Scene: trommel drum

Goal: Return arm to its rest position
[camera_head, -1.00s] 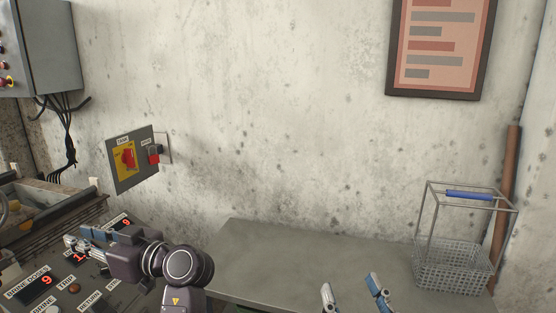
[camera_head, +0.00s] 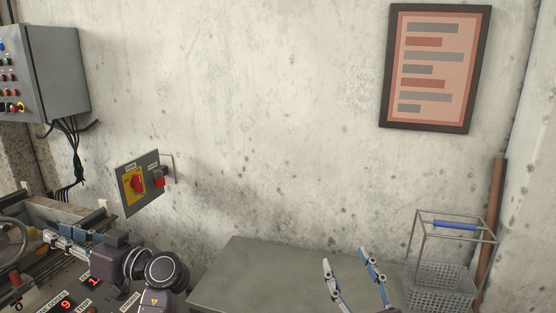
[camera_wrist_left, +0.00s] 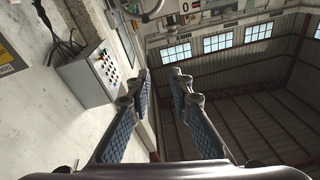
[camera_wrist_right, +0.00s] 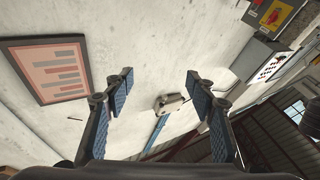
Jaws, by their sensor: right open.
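My left gripper (camera_head: 50,240) is at the lower left of the head view, in front of the labelled control panel with red digits (camera_head: 66,305). In the left wrist view its two fingers (camera_wrist_left: 159,74) stand apart with nothing between them. My right gripper (camera_head: 345,256) is at the bottom right of centre in the head view, in front of the wall above the grey bench. In the right wrist view its fingers (camera_wrist_right: 160,77) are spread wide and empty. Most of the right arm is outside the head view.
A wire basket with a blue handle (camera_head: 440,290) stands at the right of the grey bench (camera_head: 250,275). The bench's left part looks clear.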

